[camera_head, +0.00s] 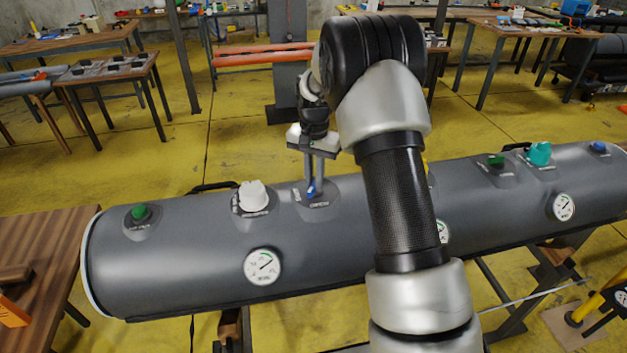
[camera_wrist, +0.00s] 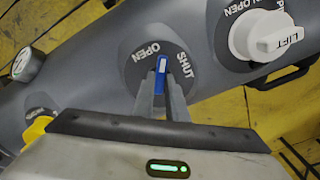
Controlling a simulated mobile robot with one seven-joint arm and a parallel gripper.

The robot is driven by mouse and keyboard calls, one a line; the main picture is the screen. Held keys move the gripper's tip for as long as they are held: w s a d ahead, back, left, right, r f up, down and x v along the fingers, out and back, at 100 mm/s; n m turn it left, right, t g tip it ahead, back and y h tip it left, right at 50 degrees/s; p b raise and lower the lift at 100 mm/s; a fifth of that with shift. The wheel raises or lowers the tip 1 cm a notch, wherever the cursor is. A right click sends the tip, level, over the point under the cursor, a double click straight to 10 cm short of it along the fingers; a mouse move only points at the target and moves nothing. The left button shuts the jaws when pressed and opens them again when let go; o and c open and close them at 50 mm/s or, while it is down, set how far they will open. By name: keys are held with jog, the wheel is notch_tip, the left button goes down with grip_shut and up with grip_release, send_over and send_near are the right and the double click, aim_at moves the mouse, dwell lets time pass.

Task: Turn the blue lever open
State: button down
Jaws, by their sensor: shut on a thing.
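In the head view my gripper (camera_head: 313,180) stands upright over the tube, and only a small part of the blue lever (camera_head: 311,191) shows at the fingertips.
A white LIFT knob (camera_head: 253,196) is left of the lever in the head view, and a green knob (camera_head: 139,213) is farther left. A gauge (camera_head: 262,267) sits on the tube's near side. A teal knob (camera_head: 540,153) is at right. A wooden table (camera_head: 50,240) stands at left.

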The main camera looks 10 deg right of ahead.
jog(key=n, duration=0.7)
jog(key=shift+d, duration=0.2)
dwell(0.4)
jog(key=c, duration=1.8)
grip_release()
jog(key=shift+o, duration=0.2)
notch_tip(320, 180, up, 18)
jog(key=shift+f, duration=0.25)
